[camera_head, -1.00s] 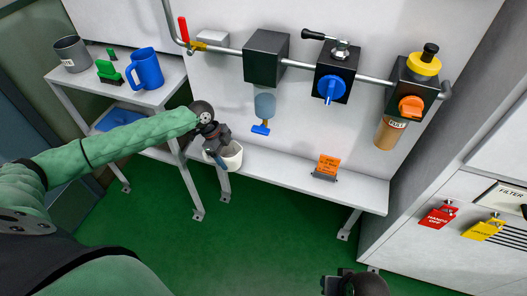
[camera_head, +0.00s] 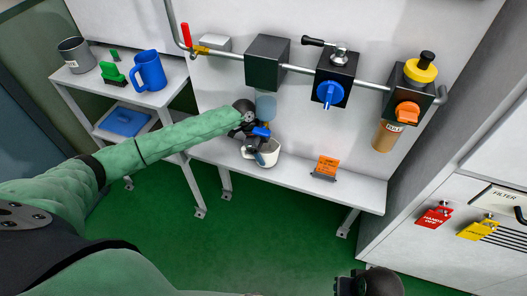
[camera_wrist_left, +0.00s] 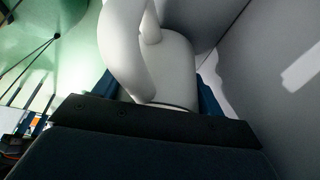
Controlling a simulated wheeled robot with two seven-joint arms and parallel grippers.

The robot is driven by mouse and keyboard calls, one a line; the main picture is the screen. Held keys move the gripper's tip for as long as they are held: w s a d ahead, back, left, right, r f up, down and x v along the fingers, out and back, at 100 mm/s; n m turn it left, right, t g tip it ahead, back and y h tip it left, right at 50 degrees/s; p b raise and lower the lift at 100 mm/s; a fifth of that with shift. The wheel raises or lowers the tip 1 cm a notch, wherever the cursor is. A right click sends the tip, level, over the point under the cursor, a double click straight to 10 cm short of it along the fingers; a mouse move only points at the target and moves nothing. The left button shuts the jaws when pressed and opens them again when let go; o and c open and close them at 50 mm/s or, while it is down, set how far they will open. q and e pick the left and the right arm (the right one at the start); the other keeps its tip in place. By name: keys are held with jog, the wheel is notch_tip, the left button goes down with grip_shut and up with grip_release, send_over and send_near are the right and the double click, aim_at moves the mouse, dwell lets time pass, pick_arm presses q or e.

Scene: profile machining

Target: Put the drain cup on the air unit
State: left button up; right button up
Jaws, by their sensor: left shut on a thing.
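The white drain cup (camera_head: 265,158) is in my left gripper (camera_head: 257,146), which is shut on it, most likely by its handle. In the left wrist view the white cup (camera_wrist_left: 170,65) and its curved handle fill the space above the dark gripper body. The cup is just below the air unit's left block (camera_head: 267,62), near its clear bowl (camera_head: 266,106) and blue drain tap (camera_head: 261,132). My arm hides part of this area, and I cannot tell whether cup and tap touch. My right gripper (camera_head: 368,284) is partly in view at the bottom edge; its fingers are unclear.
A white shelf (camera_head: 215,152) runs below the unit, with an orange sign (camera_head: 326,167) on it. A cabinet with red and yellow tags stands right.

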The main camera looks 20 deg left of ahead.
pick_arm(q)
jog(key=shift+s+a+f, duration=0.1)
jog(key=shift+a+f, duration=0.1)
jog(key=shift+f, duration=0.3)
pick_arm(e)
jog(key=shift+s+d+r, duration=0.1)
jog(key=shift+d+r, duration=0.1)
jog(key=shift+r, duration=0.3)
pick_arm(q)
jog(key=o, duration=1.1)
jog(key=shift+c, duration=0.2)
pick_arm(e)
jog(key=shift+f, duration=0.2)
